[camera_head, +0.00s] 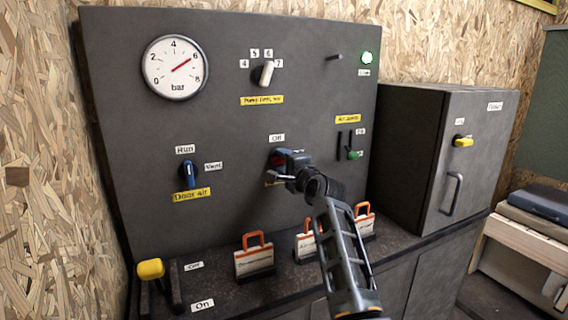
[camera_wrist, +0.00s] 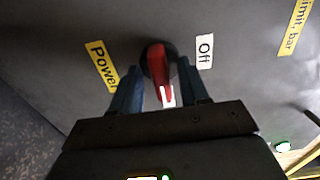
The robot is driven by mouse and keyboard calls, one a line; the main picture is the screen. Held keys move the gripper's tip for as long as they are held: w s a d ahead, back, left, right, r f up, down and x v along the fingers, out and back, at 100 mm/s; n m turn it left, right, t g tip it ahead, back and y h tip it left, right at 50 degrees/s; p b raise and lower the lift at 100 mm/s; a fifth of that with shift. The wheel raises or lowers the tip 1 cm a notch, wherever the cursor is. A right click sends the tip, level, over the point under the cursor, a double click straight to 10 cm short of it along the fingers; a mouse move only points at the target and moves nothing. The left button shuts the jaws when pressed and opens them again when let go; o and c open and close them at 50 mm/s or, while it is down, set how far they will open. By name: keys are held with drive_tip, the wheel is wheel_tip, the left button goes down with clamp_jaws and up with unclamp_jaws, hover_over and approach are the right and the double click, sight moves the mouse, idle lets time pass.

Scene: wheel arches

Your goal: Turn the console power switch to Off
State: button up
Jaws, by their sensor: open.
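The power switch is a red knob (camera_wrist: 158,70) with a white stripe, on the grey console. In the wrist view its white-marked end points to the bottom of the picture, not at the "Off" label (camera_wrist: 204,51) to its right. The yellow "Power" label (camera_wrist: 101,66) is at its left. My gripper (camera_wrist: 160,85) is open, with one finger on each side of the knob and gaps showing. In the head view my gripper (camera_head: 285,160) is at the switch, covering most of it. A bit of red shows there, below the "Off" label (camera_head: 277,138).
A blue Door air switch (camera_head: 190,174) is left of the power switch. A selector knob (camera_head: 266,74) and a gauge (camera_head: 175,67) are above. Orange-handled tags (camera_head: 254,256) stand on the ledge beneath my arm, with a yellow lever (camera_head: 151,269) at lower left. A grey cabinet (camera_head: 440,150) is right.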

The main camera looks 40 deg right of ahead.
drive_tip(key=shift+c, duration=0.2)
clamp_jaws()
drive_tip(key=shift+n, duration=0.3)
drive_tip(key=shift+n+b, duration=2.6)
drive_tip(key=shift+n, duration=6.1)
